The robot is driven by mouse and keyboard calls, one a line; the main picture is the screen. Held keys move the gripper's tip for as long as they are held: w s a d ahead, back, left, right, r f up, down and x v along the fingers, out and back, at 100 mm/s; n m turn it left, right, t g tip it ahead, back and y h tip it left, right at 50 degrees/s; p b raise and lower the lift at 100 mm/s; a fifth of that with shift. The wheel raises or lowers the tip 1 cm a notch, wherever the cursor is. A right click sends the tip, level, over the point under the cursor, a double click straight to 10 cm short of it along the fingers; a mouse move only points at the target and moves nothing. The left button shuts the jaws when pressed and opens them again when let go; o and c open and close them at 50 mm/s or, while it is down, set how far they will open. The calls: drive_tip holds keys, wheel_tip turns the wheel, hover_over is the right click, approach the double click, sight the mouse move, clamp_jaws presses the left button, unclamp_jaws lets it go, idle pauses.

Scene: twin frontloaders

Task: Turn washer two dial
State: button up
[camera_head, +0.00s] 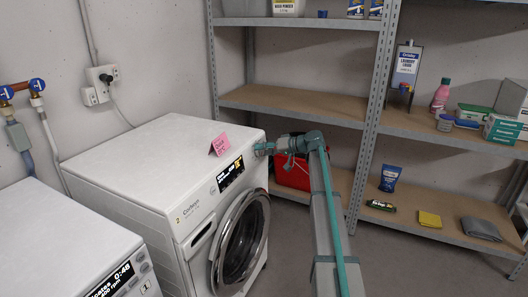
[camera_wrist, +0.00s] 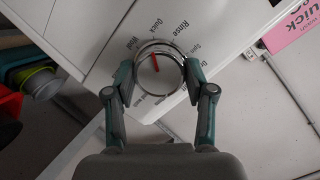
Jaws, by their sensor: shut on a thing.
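Washer two (camera_head: 150,165) is the white front-loader marked "2", with a round glass door (camera_head: 241,240) and a lit display (camera_head: 231,173). Its dial (camera_wrist: 158,75) is a round knob with a silver rim and a red pointer mark, ringed by printed programme names such as Quick and Rinse. In the wrist view my gripper (camera_wrist: 159,84) has one finger on each side of the dial, shut on it. In the head view my gripper (camera_head: 262,149) is at the right end of the washer's front panel, and it hides the dial there.
A pink note (camera_head: 219,145) stands on the washer's top near the front edge. Metal shelving (camera_head: 375,110) stands at the back right. Another washer (camera_head: 60,250) is at the lower left.

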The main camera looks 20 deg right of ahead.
drive_tip(key=o, duration=1.2)
drive_tip(key=v, duration=1.2)
